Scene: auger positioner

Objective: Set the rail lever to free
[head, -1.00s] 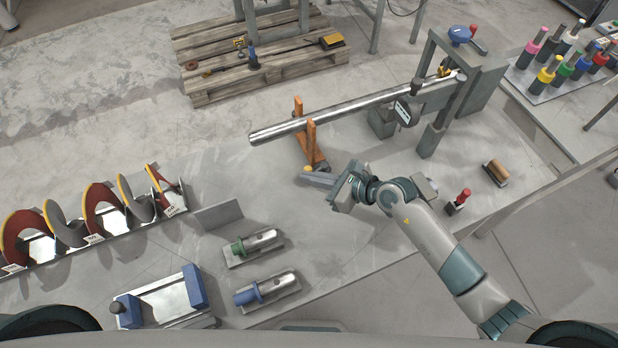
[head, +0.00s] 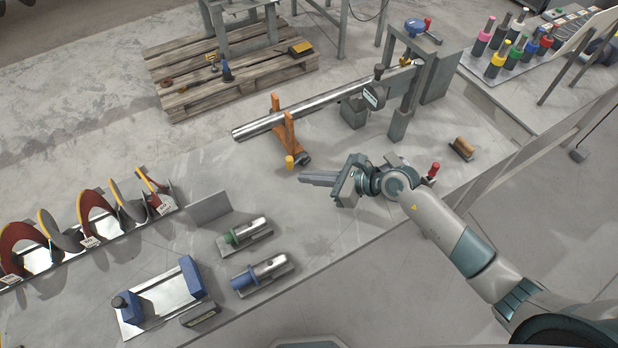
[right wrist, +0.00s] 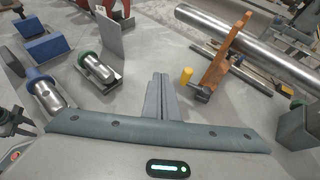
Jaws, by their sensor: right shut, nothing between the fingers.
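A short yellow-capped lever (head: 290,162) stands at the foot of the orange rail stand (head: 283,125) that holds a long steel tube (head: 330,100). In the right wrist view the yellow cap (right wrist: 186,76) stands just right of my fingers, beside the orange stand (right wrist: 220,62). My right gripper (head: 303,178) is shut and empty, low over the table on the near side of the lever. Its fingers (right wrist: 159,88) point past the cap, with a gap between them. I cannot read the lever's setting. My left gripper is not in view.
Two motor-like units, green-collared (head: 245,233) and blue-collared (head: 262,272), lie on the table left of my arm. A grey upright plate (head: 208,208) and auger pieces (head: 95,215) stand further left. A red-knobbed piece (head: 433,170) is behind my forearm. Table between plate and stand is clear.

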